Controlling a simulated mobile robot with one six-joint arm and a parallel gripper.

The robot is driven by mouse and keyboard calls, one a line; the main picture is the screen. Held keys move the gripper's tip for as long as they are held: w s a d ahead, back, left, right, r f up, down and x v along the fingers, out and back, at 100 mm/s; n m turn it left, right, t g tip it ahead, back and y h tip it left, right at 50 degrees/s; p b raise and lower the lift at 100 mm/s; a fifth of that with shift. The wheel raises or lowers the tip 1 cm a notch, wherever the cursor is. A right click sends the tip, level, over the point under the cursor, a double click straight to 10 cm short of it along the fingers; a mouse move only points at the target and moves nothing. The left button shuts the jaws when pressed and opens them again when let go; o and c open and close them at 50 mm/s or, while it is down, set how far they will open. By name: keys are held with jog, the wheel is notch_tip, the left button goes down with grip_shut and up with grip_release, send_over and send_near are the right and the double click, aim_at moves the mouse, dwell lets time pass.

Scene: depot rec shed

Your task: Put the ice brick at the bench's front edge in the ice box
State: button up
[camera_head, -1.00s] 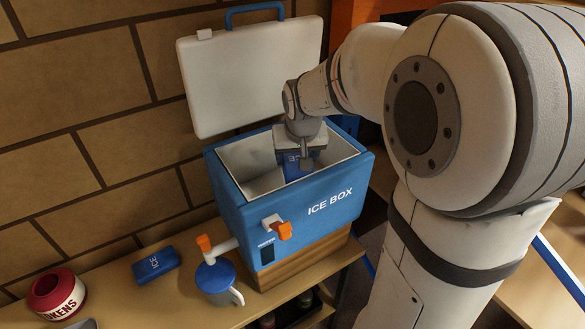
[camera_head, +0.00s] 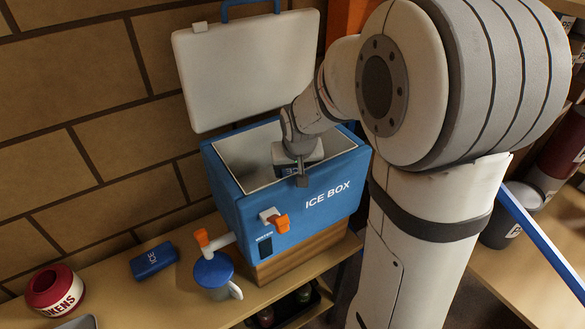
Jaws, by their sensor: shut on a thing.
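The blue ice box (camera_head: 325,197) stands on the bench with its pale lid (camera_head: 245,70) raised at the back. I cannot tell whether the held brick touches the box's floor or walls. Another blue ice brick (camera_head: 153,261), marked ICE, lies flat on the bench to the left of the box.
A cup with a blue lid (camera_head: 213,271) stands under the box's orange-handled tap (camera_head: 203,239). A red and white tokens pot (camera_head: 53,290) is at the bench's left. The wooden bench (camera_head: 180,300) has bare room around the loose brick. A brick wall rises behind.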

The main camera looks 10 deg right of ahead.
jog(key=shift+f, duration=0.3)
jog(key=shift+s+r, duration=0.1)
jog(key=o, duration=1.2)
jog(key=shift+r, duration=0.35)
jog(key=v, duration=1.2)
jog(key=shift+r, duration=0.25)
